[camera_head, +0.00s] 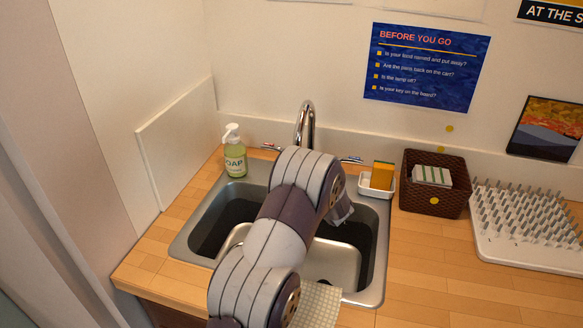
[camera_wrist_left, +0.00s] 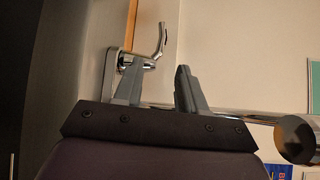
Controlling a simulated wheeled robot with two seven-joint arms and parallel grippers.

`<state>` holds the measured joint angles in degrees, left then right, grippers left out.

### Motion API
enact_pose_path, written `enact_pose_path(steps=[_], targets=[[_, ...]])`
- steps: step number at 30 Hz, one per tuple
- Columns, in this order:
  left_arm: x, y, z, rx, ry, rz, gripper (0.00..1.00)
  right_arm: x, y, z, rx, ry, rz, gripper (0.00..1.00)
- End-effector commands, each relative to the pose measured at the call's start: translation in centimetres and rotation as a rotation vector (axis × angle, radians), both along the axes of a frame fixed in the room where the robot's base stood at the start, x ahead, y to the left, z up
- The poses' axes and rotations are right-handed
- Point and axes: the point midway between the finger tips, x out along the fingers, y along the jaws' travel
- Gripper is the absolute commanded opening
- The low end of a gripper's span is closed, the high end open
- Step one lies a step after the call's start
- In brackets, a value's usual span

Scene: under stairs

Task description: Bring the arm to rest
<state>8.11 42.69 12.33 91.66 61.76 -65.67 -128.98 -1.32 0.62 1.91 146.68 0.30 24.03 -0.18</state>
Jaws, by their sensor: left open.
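My left arm reaches up over the sink from the bottom of the head view. Its gripper (camera_head: 343,210) hangs over the right part of the basin, mostly hidden by the wrist. In the left wrist view the two grey fingers (camera_wrist_left: 158,78) stand apart with nothing between them. A chrome tap handle (camera_wrist_left: 160,44) shows beyond the fingers, and I cannot tell how far off it is. My right gripper is not in view.
The steel sink (camera_head: 185,238) has a chrome tap (camera_head: 305,118) behind the arm. A soap bottle (camera_head: 235,155) stands at left. A sponge (camera_head: 382,174) in a white dish, a brown basket (camera_head: 432,203) and a spiked drying rack (camera_head: 530,248) stand at right. Bare counter (camera_head: 450,285) lies in front.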

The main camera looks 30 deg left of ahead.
Motion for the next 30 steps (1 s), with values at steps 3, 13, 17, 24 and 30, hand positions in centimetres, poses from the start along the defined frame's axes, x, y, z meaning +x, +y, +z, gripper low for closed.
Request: enact_pose_path(steps=[3,13,17,24,30], targets=[[-0.1,-0.1,0.0,0.0,-0.001,0.001,0.4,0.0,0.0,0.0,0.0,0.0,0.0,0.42],[-0.1,-0.1,0.1,0.001,0.0,0.001,0.4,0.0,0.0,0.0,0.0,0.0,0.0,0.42],[0.2,-0.6,0.3,-0.027,-0.023,-0.027,0.4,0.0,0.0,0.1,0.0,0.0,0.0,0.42],[-1.3,-14.7,1.0,-0.843,-0.202,-0.367,0.4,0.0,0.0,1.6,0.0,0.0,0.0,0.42],[-17.4,-24.3,-1.7,-1.459,0.039,0.003,0.4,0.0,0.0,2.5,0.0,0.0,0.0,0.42]])
